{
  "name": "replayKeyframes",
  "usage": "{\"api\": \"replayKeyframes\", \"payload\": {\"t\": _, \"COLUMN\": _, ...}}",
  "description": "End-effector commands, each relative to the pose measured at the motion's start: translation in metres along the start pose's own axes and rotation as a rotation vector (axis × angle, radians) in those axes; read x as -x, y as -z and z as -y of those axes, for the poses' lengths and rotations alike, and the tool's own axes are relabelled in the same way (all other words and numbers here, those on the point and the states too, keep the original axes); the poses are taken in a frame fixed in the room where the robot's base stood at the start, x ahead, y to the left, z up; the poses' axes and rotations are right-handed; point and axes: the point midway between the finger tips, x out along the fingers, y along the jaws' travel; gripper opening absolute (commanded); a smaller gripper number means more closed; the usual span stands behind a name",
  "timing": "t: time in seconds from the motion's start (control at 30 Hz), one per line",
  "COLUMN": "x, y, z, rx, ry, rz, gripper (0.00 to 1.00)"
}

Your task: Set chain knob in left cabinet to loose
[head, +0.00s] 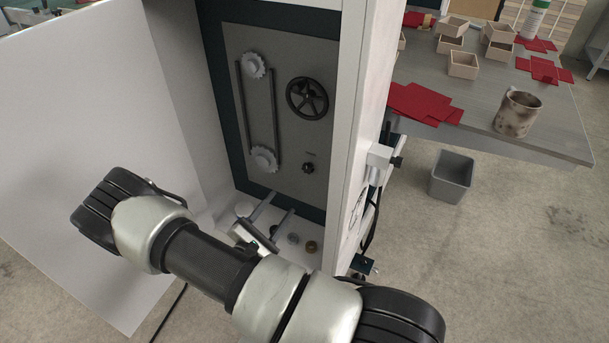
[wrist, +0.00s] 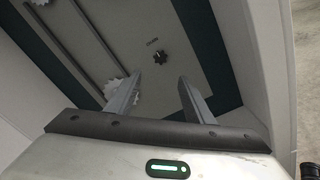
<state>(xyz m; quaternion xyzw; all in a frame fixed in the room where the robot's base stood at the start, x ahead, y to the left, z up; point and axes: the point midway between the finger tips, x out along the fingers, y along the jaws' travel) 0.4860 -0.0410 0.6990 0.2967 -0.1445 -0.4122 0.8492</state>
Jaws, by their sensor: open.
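The left cabinet stands open, with a grey panel (head: 290,100) inside it. The knob also shows in the wrist view (wrist: 158,57), beyond my fingertips. Its pointer direction cannot be made out. My gripper (head: 282,204) is open and empty inside the lower cabinet, below and left of the knob in the head view. In the wrist view its fingers (wrist: 172,75) are apart and point toward the panel, not touching the knob.
Two pale sprockets (head: 253,65) with a chain run down the panel's left. A black handwheel (head: 307,98) is above the knob. The open door (head: 90,130) stands left and the cabinet's side wall (head: 352,130) right. Small round pieces (head: 311,246) lie on the cabinet floor.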

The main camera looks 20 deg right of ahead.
Motion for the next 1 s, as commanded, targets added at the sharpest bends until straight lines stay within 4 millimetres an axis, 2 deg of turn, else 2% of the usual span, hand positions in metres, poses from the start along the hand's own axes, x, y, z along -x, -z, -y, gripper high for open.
{"api": "replayKeyframes", "payload": {"t": 0.6, "x": -0.13, "y": -0.001, "z": 0.002, "rx": -0.002, "ry": 0.005, "rz": 0.005, "gripper": 0.48}}
{"api": "replayKeyframes", "payload": {"t": 0.8, "x": -0.153, "y": -0.001, "z": 0.002, "rx": -0.001, "ry": 0.004, "rz": 0.004, "gripper": 0.48}}
{"api": "replayKeyframes", "payload": {"t": 1.0, "x": -0.159, "y": -0.001, "z": 0.001, "rx": 0.0, "ry": 0.004, "rz": 0.002, "gripper": 0.48}}
